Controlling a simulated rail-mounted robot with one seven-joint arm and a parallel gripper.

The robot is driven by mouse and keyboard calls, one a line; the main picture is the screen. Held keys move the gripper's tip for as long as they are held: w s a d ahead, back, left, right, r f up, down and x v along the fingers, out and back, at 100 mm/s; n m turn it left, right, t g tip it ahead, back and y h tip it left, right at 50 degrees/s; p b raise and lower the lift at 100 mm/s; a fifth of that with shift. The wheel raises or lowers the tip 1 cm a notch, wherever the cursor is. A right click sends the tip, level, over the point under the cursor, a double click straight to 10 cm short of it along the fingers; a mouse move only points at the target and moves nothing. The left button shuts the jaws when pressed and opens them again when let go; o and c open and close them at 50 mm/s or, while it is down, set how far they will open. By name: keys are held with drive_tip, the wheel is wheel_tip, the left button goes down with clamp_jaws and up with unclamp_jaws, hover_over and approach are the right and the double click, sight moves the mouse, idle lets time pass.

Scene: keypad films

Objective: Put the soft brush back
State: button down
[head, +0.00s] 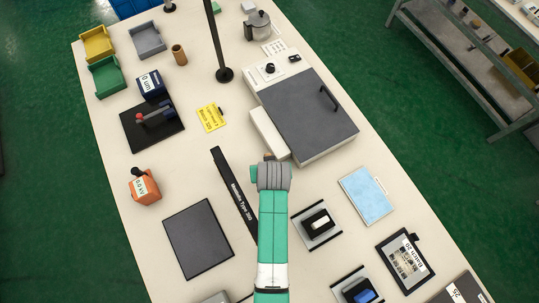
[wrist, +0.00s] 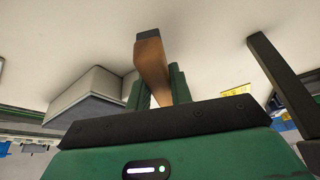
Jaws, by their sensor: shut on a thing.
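My gripper (head: 268,162) is over the middle of the table in the head view, beside the white front ledge of the grey-lidded machine. In the wrist view its green fingers (wrist: 155,88) are shut on the soft brush (wrist: 151,55), a brown wooden piece with a dark end that points away from the gripper. In the head view only a small brown bit of the brush (head: 268,156) shows past my gripper; the rest is hidden. A brown cylindrical cup (head: 179,54) stands at the far left of the table; I cannot tell what is inside.
The grey-lidded machine (head: 308,110) is right of my gripper. A black labelled strip (head: 235,192) lies to the left. A yellow card (head: 211,118) and black tool stand (head: 135,130) lie left.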

drive_tip(key=shift+f, duration=1.55)
drive_tip(key=shift+f+b, duration=0.2)
drive_tip(key=shift+b, duration=0.15)
drive_tip(key=c, duration=1.3)
unclamp_jaws()
drive_tip(key=shift+o, duration=0.2)
drive_tip(key=p+v, duration=0.3)
drive_tip(key=v, duration=0.9)
drive_tip(key=shift+r, duration=0.3)
drive_tip(key=shift+w, duration=0.1)
